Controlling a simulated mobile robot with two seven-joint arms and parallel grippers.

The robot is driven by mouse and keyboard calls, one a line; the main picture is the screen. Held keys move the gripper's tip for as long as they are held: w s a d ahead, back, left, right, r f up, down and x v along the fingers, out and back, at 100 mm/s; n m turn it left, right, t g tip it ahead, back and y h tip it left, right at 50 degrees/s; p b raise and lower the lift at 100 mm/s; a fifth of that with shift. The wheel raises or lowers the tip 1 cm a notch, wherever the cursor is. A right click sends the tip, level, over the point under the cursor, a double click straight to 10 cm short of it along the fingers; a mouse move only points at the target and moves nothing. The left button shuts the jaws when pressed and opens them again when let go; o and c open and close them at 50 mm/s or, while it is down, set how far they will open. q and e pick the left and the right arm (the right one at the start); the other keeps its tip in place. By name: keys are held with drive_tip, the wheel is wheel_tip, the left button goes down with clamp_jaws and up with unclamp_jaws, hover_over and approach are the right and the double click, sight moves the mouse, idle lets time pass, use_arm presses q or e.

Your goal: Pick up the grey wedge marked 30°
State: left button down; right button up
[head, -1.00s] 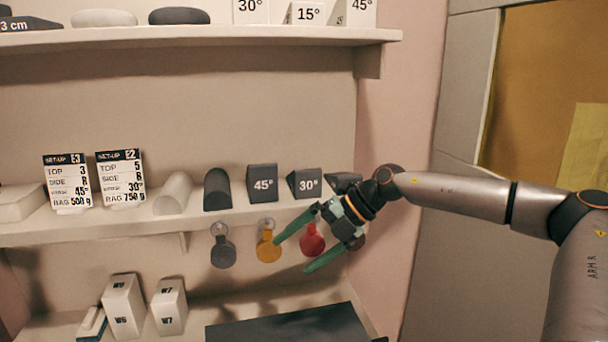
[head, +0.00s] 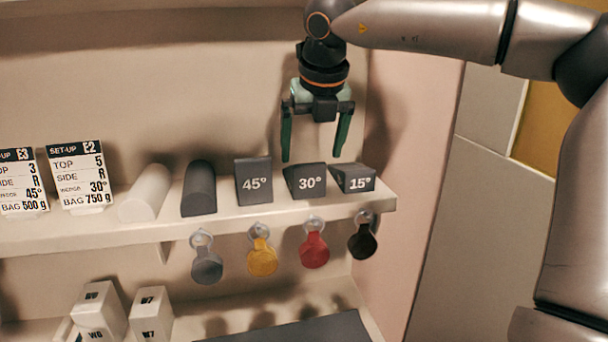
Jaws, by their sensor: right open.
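The dark grey wedge marked 30° (head: 306,181) sits on the middle shelf, between the grey wedge marked 45° (head: 253,181) on its left and the lower grey wedge marked 15° (head: 353,178) on its right. My right gripper (head: 311,158) points down with its two green fingers spread wide and nothing between them. In the picture its fingertips are just above the 30° wedge; I cannot tell the exact depth. My left gripper is not in view.
The shelf (head: 120,228) also holds a dark half-cylinder (head: 199,188), a pale one (head: 146,194) and set-up cards (head: 80,178). Tags hang under its edge, including a red one (head: 314,251). White blocks (head: 99,312) stand below. A wall closes the right side.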

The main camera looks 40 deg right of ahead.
sight(309, 168)
drive_tip(key=x, duration=0.3)
drive_tip(key=shift+w+f, duration=0.1)
drive_tip(key=shift+f, duration=0.15)
drive_tip(key=shift+w+d+f+p, duration=0.3)
drive_tip(key=shift+f+p, duration=0.1)
drive_tip(key=shift+f, duration=0.1)
drive_tip(key=p+x, duration=0.1)
drive_tip(key=x, duration=0.3)
drive_tip(key=shift+w+d, duration=0.2)
drive_tip(key=shift+c, duration=0.2)
drive_tip(key=c, duration=1.1)
drive_tip(key=shift+r, duration=0.1)
drive_tip(key=shift+c, duration=0.2)
